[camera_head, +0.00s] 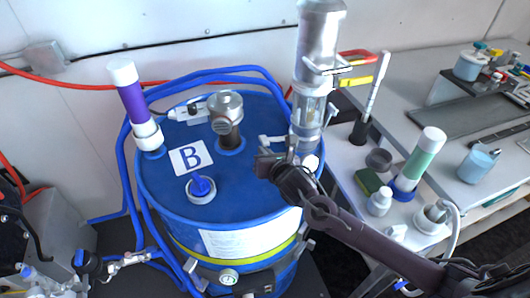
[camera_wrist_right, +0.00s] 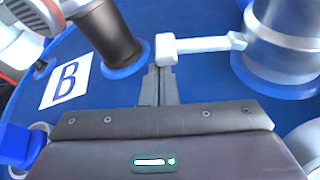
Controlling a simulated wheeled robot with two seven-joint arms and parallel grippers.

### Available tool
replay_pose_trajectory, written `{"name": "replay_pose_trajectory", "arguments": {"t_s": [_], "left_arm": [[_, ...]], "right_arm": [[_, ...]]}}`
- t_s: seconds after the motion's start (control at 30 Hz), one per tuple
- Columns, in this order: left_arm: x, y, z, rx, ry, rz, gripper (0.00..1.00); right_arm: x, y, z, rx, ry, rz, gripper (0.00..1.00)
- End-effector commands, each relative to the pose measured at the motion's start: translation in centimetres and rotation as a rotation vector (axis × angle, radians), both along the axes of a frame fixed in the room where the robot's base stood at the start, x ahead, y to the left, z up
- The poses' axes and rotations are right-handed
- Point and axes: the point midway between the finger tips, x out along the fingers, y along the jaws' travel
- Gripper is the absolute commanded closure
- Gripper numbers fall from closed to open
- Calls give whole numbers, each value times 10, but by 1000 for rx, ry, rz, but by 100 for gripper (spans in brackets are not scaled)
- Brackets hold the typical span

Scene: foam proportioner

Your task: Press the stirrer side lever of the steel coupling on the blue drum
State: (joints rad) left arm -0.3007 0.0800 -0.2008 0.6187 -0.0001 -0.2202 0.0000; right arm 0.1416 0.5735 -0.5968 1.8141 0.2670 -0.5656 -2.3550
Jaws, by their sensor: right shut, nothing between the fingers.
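The blue drum (camera_head: 225,205) stands in the middle of the head view, with a white "B" label on its lid. The steel coupling (camera_head: 306,137) sits at the lid's right side under a tall steel cylinder; its round base shows in the wrist view (camera_wrist_right: 285,40). A pale side lever (camera_head: 270,140) sticks out left from the coupling and ends in a white knob, clear in the wrist view (camera_wrist_right: 205,44). My right gripper (camera_head: 265,162) is shut and empty. Its fingertips (camera_wrist_right: 160,70) are at the lever's knob; contact cannot be told.
A second steel fitting (camera_head: 226,110) stands on the lid to the left, with a blue cap (camera_head: 201,188) nearer. A purple tube (camera_head: 130,92) stands at the drum's left edge. A side bench (camera_head: 350,175) with bottles and a green tube (camera_head: 421,155) is at the right.

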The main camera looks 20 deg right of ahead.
Motion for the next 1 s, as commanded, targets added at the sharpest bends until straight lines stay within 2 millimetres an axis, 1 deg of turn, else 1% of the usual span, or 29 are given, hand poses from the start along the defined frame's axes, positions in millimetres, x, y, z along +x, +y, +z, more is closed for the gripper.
{"name": "replay_pose_trajectory", "arguments": {"t_s": [0.27, 0.5, 0.8, 1.0], "left_arm": [[0, 0, 9, 0, -1, 0, 20], [1, 0, 18, -1, -2, 1, 20], [2, 0, 20, -1, -3, 1, 20], [2, 0, 19, -1, -3, 1, 20]], "right_arm": [[0, -1, 12, 109, 4, 0, 100], [0, -5, 29, 319, 10, 0, 100], [0, -16, 48, 604, 20, 0, 100], [1, -26, 60, 596, 18, 0, 100]]}}
